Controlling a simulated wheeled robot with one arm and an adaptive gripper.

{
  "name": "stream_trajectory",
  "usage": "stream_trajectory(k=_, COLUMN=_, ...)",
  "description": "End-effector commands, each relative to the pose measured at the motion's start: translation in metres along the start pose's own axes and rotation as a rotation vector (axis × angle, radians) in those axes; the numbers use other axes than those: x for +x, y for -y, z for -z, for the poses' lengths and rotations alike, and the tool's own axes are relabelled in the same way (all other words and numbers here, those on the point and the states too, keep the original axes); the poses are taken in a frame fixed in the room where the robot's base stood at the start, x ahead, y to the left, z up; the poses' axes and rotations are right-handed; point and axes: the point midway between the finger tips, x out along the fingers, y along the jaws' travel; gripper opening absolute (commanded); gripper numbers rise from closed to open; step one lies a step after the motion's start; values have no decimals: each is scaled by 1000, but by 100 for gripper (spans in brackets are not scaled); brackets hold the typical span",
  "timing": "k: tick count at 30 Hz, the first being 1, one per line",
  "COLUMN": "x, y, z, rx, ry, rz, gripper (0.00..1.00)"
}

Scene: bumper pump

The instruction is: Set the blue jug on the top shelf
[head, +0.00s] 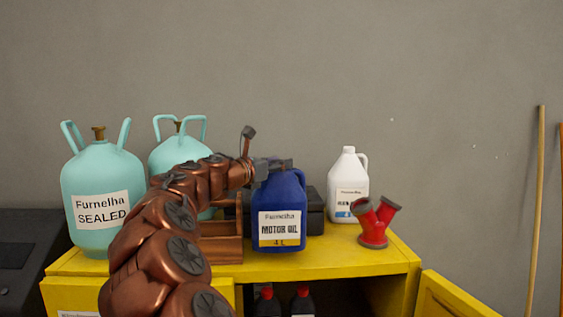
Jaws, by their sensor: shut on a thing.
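The blue jug (282,205) has a white label reading "MOTOR OIL 4 L". It is upright at the yellow cabinet's top (345,262), near its front edge. I cannot tell whether its base touches the surface. My gripper (272,165) is at the top of the jug and shut on it, around its handle or neck area. The fingertips are partly hidden by the jug and by the gripper itself. My copper-coloured arm reaches in from the lower left.
Two teal tanks (103,195) stand at left. A wooden crate (222,249) and a dark box (315,212) are beside and behind the jug. A white jug (347,183) and a red Y-fitting (377,222) stand at right. An open yellow door (447,298) juts out at lower right.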

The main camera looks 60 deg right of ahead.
Motion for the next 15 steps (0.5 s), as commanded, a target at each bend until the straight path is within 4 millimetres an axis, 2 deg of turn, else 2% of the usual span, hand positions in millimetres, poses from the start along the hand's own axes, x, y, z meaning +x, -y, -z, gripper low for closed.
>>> stream_trajectory(k=3, x=4, y=-8, z=-4, rx=1, ry=7, rz=-2, gripper=0)
stream_trajectory(k=15, x=11, y=-20, z=-2, rx=0, ry=6, rz=-3, gripper=0)
